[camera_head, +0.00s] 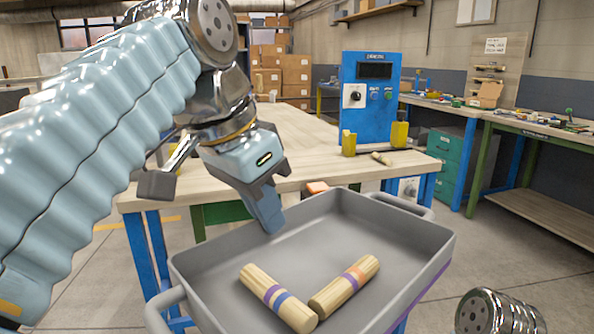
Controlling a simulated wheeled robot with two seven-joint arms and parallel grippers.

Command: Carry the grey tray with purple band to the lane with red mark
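The grey tray (204,262) is in the lower middle of the head view, nearer than the wooden table. A purple band (432,284) shows along its right outer side. Two turned wood pieces lie in it: one with purple and blue bands (278,297), one with orange and purple bands (345,286). The tray's handles show at its near left and far right, and its support is hidden. My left gripper (212,206) has its fingers spread, with nothing seen between them. One finger is over the tray's far left wall. My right gripper is out of view. No red-marked lane is visible.
The wooden table (300,125) stands behind the tray, bearing a blue control box (370,98) with yellow posts. A green drawer cabinet (447,165) and workbench (540,125) stand right. Floor at right is clear.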

